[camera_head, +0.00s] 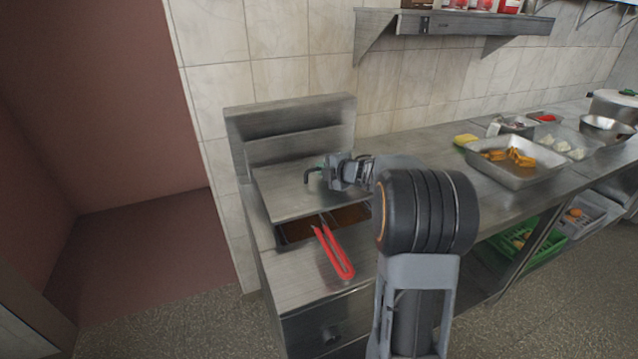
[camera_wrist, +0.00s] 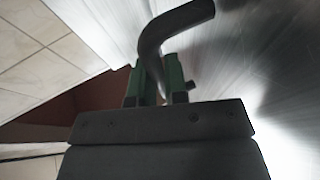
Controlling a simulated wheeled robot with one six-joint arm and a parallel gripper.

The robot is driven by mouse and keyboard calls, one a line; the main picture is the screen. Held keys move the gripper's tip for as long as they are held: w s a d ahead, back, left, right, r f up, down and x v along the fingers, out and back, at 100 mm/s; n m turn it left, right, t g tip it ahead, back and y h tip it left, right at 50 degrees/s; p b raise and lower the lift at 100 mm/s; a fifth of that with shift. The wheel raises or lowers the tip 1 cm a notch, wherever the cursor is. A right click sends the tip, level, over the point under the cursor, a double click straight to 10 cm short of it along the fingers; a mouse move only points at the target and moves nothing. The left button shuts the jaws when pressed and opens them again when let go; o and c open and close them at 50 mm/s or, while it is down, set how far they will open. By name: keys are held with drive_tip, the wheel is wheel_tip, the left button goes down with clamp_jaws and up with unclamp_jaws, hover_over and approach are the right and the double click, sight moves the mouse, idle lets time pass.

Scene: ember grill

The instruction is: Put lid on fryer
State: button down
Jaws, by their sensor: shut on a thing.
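The fryer (camera_head: 296,292) is a steel unit at the left end of the counter. Its oil wells (camera_head: 296,231) show brown at the front. The lid (camera_head: 285,195) is a flat steel plate over the rear part of the wells; I cannot tell whether it rests on the fryer or hovers just above. My gripper (camera_head: 328,174) is above the lid, shut on its dark curved handle. In the wrist view the green fingers (camera_wrist: 160,83) are closed around the handle (camera_wrist: 168,32). A red basket handle (camera_head: 335,255) sticks out from the wells over the fryer's front.
A raised steel back (camera_head: 290,120) stands behind the lid. To the right, the counter holds a metal tray of orange food (camera_head: 510,172), a yellow item (camera_head: 466,140) and a pot (camera_head: 612,103). A wall shelf (camera_head: 460,24) hangs above. Open floor lies at the left.

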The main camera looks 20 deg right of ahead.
sight(318, 176)
drive_tip(key=shift+w+a+f, duration=0.3)
drive_tip(key=shift+w+f, duration=0.45)
drive_tip(key=shift+f, duration=0.15)
drive_tip(key=shift+w+f+b, duration=0.25)
drive_tip(key=shift+f+b, duration=0.2)
drive_tip(key=shift+f, duration=1.25)
drive_tip(key=shift+f, duration=0.15)
drive_tip(key=c, duration=1.1)
unclamp_jaws()
drive_tip(key=shift+c, duration=0.2)
drive_tip(key=v, duration=1.2)
